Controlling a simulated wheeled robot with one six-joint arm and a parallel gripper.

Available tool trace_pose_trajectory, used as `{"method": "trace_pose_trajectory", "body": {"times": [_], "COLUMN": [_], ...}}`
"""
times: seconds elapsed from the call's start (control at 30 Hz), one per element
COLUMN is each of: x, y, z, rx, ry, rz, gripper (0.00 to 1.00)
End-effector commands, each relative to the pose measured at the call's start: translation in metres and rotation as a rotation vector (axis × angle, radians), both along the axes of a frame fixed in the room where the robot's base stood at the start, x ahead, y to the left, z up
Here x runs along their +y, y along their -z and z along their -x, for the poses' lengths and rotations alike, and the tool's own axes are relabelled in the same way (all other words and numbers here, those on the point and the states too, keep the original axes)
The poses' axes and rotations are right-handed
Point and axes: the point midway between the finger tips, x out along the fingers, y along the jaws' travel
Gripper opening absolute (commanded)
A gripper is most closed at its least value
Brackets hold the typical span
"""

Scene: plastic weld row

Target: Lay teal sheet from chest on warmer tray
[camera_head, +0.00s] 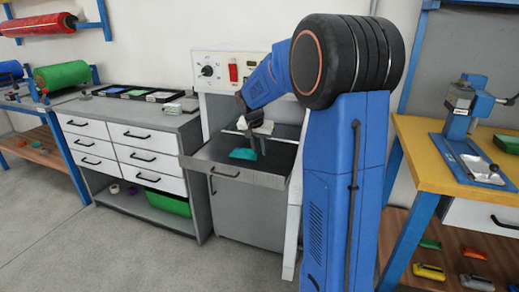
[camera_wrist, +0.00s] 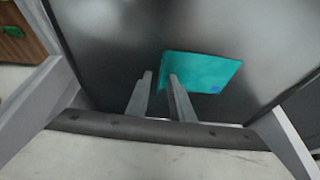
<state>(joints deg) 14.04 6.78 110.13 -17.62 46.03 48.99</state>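The teal sheet (camera_head: 243,154) lies flat on the dark surface of the warmer tray (camera_head: 222,172) in the head view. In the wrist view the teal sheet (camera_wrist: 208,72) is a flat, slightly skewed rectangle with a small blue patch at one corner. My gripper (camera_wrist: 160,76) has its two fingers apart, with a gap between them, over the sheet's left end. Nothing shows held between the fingers. In the head view my gripper (camera_head: 256,154) points down at the sheet's right side. The exact height of the fingertips above the tray is hard to tell.
The drawer chest (camera_head: 130,140) stands left of the warmer, its drawers shut, with a black divided tray (camera_head: 130,92) on top. The warmer's control panel (camera_head: 228,70) rises behind the tray. A yellow-topped bench (camera_head: 430,150) with a blue press stands at right. Grey floor is clear in front.

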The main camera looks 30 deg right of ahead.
Motion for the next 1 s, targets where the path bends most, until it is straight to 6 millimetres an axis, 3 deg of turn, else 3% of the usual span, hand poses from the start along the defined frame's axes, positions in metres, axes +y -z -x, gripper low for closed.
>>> {"method": "trace_pose_trajectory", "body": {"times": [0.27,0.6,0.8,1.0], "x": [0.005,0.023,0.031,0.034], "y": [-0.018,-0.079,-0.104,-0.113], "z": [0.004,0.019,0.026,0.029], "rx": [-0.003,-0.003,-0.003,0.000], "ry": [-0.001,-0.002,-0.001,0.000], "rz": [0.000,0.002,0.000,0.000], "gripper": [0.21,0.21,0.21,0.21]}}
